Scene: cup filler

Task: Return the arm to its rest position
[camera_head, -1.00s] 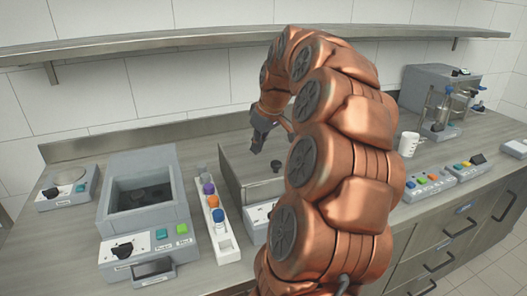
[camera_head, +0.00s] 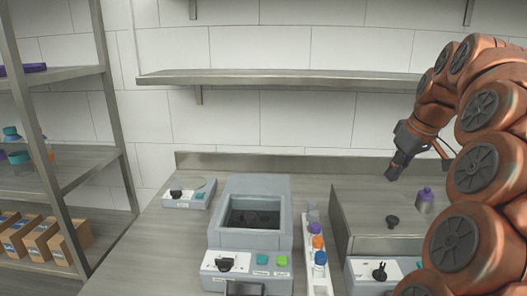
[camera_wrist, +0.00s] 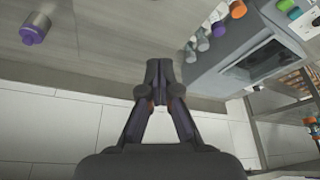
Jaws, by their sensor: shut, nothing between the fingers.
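My gripper (camera_head: 399,166) is in the air at the right of the head view, above the grey box-shaped device on the counter. Its fingers are shut and hold nothing. In the wrist view the gripper (camera_wrist: 159,72) points at the counter with its two fingertips together. My copper-coloured arm fills the right edge of the head view, bent over in an arch. The gripper is apart from everything on the counter.
A white rack (camera_head: 318,270) with several capped vials and an open-topped machine (camera_head: 225,215) stand left. Shelving (camera_head: 110,150) is far left. A wall shelf (camera_head: 280,78) runs behind.

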